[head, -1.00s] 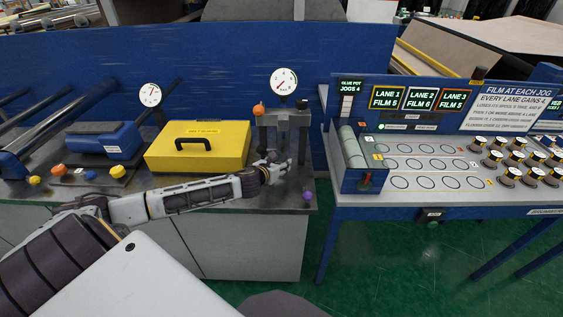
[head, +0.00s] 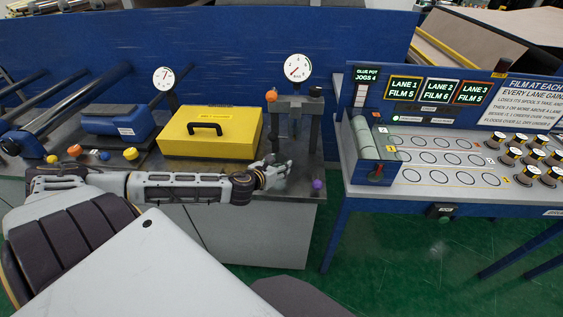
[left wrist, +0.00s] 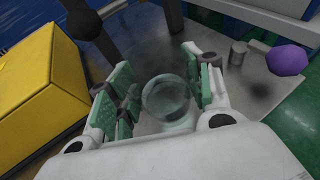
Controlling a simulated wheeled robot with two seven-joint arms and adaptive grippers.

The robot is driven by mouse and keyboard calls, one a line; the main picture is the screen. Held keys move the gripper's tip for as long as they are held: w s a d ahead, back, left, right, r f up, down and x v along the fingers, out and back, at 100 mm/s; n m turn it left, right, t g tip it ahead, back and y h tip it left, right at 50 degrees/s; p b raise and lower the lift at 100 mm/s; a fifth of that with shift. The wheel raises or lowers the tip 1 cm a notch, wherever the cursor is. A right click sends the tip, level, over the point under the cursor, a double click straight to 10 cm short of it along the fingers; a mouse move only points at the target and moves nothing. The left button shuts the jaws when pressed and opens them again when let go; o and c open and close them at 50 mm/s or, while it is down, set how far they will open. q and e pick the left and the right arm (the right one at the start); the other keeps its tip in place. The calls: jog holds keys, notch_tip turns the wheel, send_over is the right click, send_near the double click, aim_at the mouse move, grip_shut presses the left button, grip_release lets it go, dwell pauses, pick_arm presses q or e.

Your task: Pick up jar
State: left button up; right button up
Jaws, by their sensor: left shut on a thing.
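My left gripper (head: 280,168) is at the front of the bench, in front of the grey press stand. In the left wrist view its green-padded fingers (left wrist: 160,96) are on both sides of a clear glass jar (left wrist: 168,101), shut on it. The jar is seen from above, with its round rim towards the camera. In the head view the jar is hard to make out. Whether its base touches the bench cannot be told. My right gripper is not in view.
A yellow box (head: 212,132) stands left of the gripper; it also shows in the left wrist view (left wrist: 36,85). The press stand (head: 297,107) with a gauge is behind. A purple knob (head: 318,184) is to the right. A blue table (head: 400,200) with spools stands across a gap.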

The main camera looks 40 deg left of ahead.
pick_arm(q)
jog(key=shift+s+d+p, duration=0.2)
jog(key=shift+s+p, duration=0.1)
jog(key=shift+s, duration=1.2)
jog(key=shift+s+d+p, duration=0.15)
jog(key=shift+s+p, duration=0.15)
jog(key=shift+s, duration=1.2)
